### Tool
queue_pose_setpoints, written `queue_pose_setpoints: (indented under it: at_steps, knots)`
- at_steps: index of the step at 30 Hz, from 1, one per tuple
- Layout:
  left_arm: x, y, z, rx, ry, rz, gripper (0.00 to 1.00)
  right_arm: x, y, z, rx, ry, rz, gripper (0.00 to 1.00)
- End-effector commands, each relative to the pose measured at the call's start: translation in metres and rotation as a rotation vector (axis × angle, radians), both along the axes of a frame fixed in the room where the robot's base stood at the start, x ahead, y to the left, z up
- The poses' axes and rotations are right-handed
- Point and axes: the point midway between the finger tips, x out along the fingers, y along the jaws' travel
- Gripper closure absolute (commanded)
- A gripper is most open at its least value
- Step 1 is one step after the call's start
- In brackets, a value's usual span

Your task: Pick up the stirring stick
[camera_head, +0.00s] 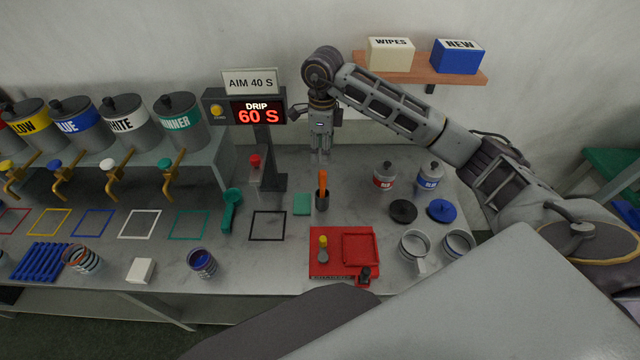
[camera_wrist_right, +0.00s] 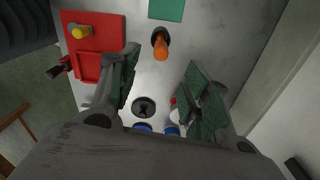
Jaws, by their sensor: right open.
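The orange stirring stick (camera_head: 323,180) stands upright in a small dark holder (camera_head: 322,202) near the middle of the table. My right gripper (camera_head: 320,155) hangs pointing down just above and behind the stick, apart from it. In the right wrist view the right gripper (camera_wrist_right: 162,68) is open and empty. The stick (camera_wrist_right: 160,48) shows there beyond the gap between the fingers, with the dark holder (camera_wrist_right: 160,35) around its foot. My left gripper is not in view.
A drip timer sign (camera_head: 258,112) on a post stands left of my right gripper. A teal pad (camera_head: 302,204) lies beside the holder. A red tray (camera_head: 343,254) is in front. Small cans (camera_head: 384,176) and lids (camera_head: 403,211) stand to the right. A shelf (camera_head: 420,68) hangs behind.

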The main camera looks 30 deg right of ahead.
Motion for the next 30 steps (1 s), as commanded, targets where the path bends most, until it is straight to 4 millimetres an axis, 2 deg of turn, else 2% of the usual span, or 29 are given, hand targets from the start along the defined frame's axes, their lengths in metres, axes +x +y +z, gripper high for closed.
queue_pose_setpoints:
  at_steps: [8,13,30]
  knots:
    - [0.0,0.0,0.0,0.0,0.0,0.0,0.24,0.0,0.0,0.0,0.0,0.0,0.0,0.52]
    - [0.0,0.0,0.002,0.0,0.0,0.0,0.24,0.0,0.0,-0.008,0.0,0.002,0.0,0.52]
    - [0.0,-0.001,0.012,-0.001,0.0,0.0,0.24,0.0,0.0,-0.073,0.001,0.002,-0.001,0.52]
